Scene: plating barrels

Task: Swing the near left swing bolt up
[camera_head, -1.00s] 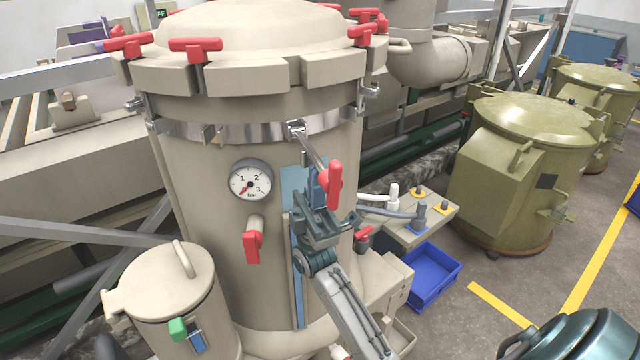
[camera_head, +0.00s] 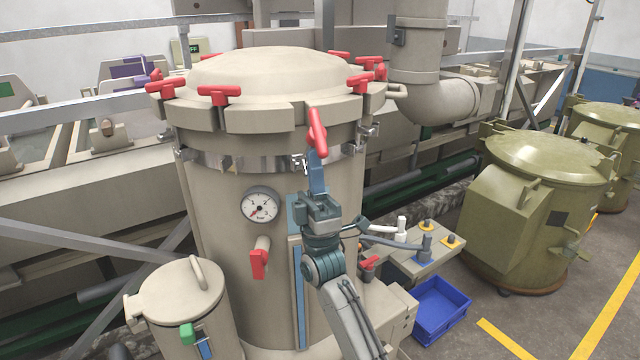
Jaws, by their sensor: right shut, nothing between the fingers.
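The swing bolt with the red T-handle (camera_head: 317,132) is on the front of the beige vessel (camera_head: 220,190). Its pivot is at the metal band just under the lid. The handle stands in front of the lid's rim, near a gap between rim blocks, and the bolt appears to slope outward. Its shank is mostly hidden. My right gripper (camera_head: 317,172) is shut and empty. Its blue fingers point up right below the red handle and look close to or touching it; contact cannot be told. My left gripper is not in view.
Several other red-handled bolts (camera_head: 219,95) stand upright around the lid (camera_head: 262,72). A pressure gauge (camera_head: 260,206) and a red-handled valve (camera_head: 259,262) are left of my arm. A small side table (camera_head: 440,257) and blue crate (camera_head: 441,308) are to the right.

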